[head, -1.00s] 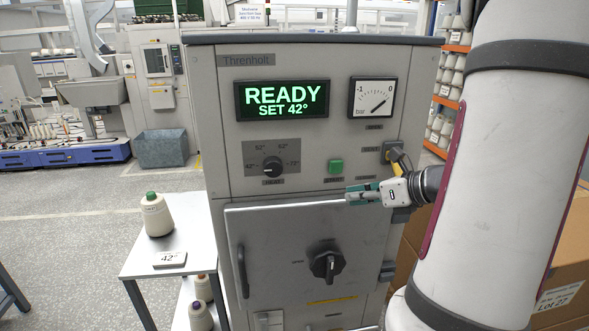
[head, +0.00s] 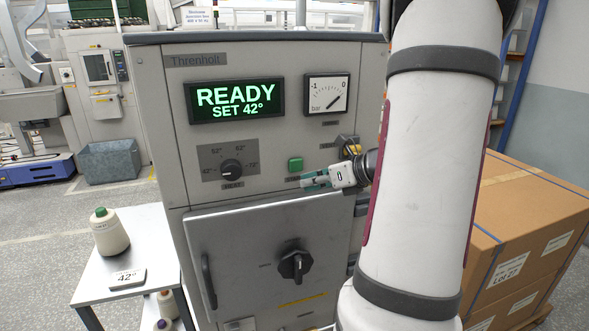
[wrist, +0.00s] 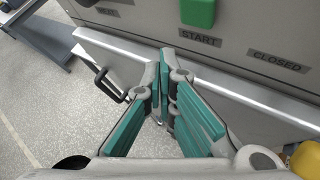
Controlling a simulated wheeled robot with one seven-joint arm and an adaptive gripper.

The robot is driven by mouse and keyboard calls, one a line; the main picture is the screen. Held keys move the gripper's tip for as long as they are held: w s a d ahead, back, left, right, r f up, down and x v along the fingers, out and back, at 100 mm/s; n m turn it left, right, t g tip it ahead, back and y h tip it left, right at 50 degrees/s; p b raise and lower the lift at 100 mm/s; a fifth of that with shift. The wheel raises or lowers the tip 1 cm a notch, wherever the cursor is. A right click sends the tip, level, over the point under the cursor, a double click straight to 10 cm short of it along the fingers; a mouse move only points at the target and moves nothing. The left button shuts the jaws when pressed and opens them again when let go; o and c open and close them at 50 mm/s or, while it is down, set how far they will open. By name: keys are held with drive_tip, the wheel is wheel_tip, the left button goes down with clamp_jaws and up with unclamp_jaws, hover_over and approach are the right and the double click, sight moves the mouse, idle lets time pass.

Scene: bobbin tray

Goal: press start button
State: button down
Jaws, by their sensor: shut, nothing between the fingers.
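The green start button (head: 295,164) is on the grey front panel of the Threnholt machine (head: 240,60), below the gauge. It also shows at the top of the wrist view (wrist: 198,12), above a START label (wrist: 200,38). My gripper (head: 306,181) is shut and empty, its teal fingers just below and slightly right of the button in the head view. In the wrist view the fingertips (wrist: 166,58) lie below the label, with a visible gap to the button. The display (head: 236,99) reads READY, SET 42°.
The grey door (head: 240,240) with a black rotary handle (head: 294,263) lies below the gripper. A heat dial (head: 231,169) is left of the button and a yellow part (head: 352,150) right. A side table (head: 150,245) holds a bobbin (head: 110,234). Cartons (head: 530,220) stand right.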

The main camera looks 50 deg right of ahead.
drive_tip(key=shift+w+d, duration=0.5)
drive_tip(key=shift+w, duration=0.3)
drive_tip(key=shift+w+d, duration=0.45)
drive_tip(key=shift+w, duration=0.35)
idle(0.3)
drive_tip(key=shift+w+d, duration=0.2)
drive_tip(key=shift+w, duration=0.15)
drive_tip(key=shift+w+d, duration=0.3)
drive_tip(key=shift+w, duration=0.1)
idle(0.9)
drive_tip(key=shift+s+a, duration=0.55)
drive_tip(key=shift+s, duration=0.2)
drive_tip(key=shift+s+a+p, duration=0.15)
drive_tip(key=shift+s+a, duration=0.3)
drive_tip(key=shift+s, duration=0.25)
drive_tip(key=shift+s+a+p, duration=0.2)
drive_tip(key=shift+s+a, duration=0.2)
drive_tip(key=shift+s, duration=0.35)
drive_tip(key=shift+s+a+p, duration=0.15)
drive_tip(key=shift+s+a, duration=0.3)
drive_tip(key=shift+s, duration=0.25)
